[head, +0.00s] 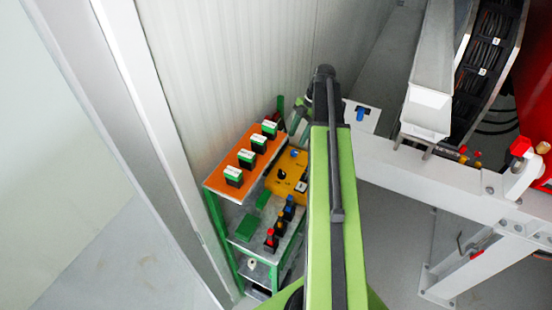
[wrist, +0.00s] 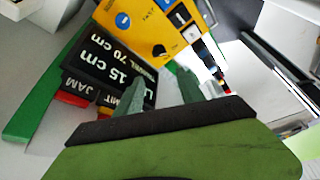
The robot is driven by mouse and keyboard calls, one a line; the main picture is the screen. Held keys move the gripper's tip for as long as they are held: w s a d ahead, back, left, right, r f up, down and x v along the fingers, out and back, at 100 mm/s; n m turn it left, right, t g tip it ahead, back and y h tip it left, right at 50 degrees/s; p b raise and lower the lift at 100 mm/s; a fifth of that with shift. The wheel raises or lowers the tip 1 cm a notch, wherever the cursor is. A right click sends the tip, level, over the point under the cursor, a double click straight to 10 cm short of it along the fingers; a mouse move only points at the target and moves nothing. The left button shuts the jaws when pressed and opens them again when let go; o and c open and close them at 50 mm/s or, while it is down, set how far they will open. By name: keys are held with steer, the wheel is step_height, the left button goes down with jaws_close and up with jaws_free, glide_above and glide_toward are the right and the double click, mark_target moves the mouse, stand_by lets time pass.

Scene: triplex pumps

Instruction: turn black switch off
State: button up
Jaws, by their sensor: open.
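A yellow control panel (head: 290,163) sits on the green-framed shelf in the head view, partly hidden behind my arm. A round black switch (head: 282,174) is on its face. The same panel (wrist: 138,30) fills the top middle of the wrist view, with the black switch (wrist: 160,52) near its lower edge. My gripper (wrist: 160,92) is open in the wrist view, its two fingers apart and pointing up toward the panel. The black switch appears beyond the gap between the fingertips; I see no contact. The gripper's distance from it is unclear.
A blue knob (wrist: 122,20) is on the same panel, with dark square parts (wrist: 180,15) beside it. A black labelled box (wrist: 108,68) is left of the fingers. An orange board (head: 236,165) with several green-and-white switches is at the shelf's left. A white beam (head: 420,165) is right.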

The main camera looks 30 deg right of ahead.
mark_target(282, 172)
steer(key=b+x, duration=1.5)
steer(key=x, duration=0.1)
steer(key=shift+d+f+b, duration=0.1)
steer(key=shift+f+b, duration=0.2)
steer(key=shift+a+f+b, duration=0.3)
steer(key=shift+f+b, duration=0.05)
steer(key=shift+r, duration=0.1)
jaws_close()
steer(key=shift+d, duration=0.15)
